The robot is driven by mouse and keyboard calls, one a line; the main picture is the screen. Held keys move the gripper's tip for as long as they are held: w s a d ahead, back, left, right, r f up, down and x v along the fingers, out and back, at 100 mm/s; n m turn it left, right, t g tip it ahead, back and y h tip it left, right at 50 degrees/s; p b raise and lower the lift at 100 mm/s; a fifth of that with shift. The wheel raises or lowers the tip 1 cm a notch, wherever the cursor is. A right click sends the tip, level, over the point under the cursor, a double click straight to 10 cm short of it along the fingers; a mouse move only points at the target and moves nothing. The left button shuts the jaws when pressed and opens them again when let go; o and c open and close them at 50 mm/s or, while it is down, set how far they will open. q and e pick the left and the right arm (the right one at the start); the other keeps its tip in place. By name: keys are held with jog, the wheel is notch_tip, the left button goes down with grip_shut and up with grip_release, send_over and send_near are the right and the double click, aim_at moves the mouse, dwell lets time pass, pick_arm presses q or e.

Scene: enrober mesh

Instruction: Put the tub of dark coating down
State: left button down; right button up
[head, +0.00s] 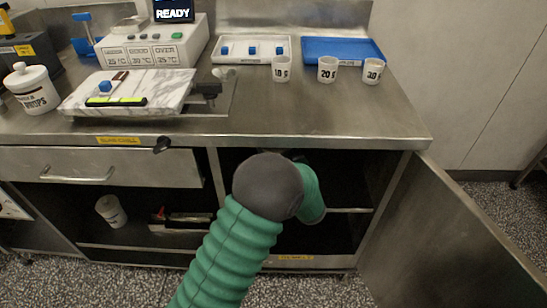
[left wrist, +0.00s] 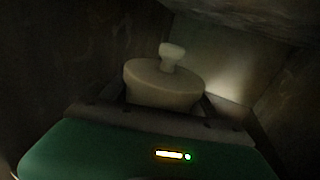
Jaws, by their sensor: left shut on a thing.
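The tub (left wrist: 164,86), with a pale round lid and a knob on top, shows in the left wrist view inside a dark space. My left gripper (left wrist: 163,106) is shut on it, with a finger at either side. The tub's lower part and its base are hidden, so I cannot tell whether it touches a shelf. In the head view my green left arm (head: 235,240) reaches into the open right-hand cupboard (head: 345,210) under the counter; the gripper and tub are hidden there. My right gripper is not in view.
The cupboard door (head: 450,235) stands open at right. A shelf edge (head: 348,210) crosses the cupboard. A white tub (head: 111,210) stands tilted-looking in the left bay below a drawer (head: 100,170). On the counter are a lidded jar (head: 33,90), a marble slab (head: 130,92), cups (head: 327,70) and trays.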

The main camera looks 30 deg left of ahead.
pick_arm(q)
jog(key=f, duration=0.1)
jog(key=f+b, duration=0.2)
jog(key=shift+d+f, duration=0.1)
jog(key=shift+d, duration=0.15)
jog(key=shift+w+f, duration=0.1)
jog(key=shift+f, duration=0.05)
jog(key=shift+a, duration=0.15)
jog(key=shift+c, duration=1.1)
grip_release()
jog(key=shift+a, duration=0.15)
jog(key=shift+d, duration=0.2)
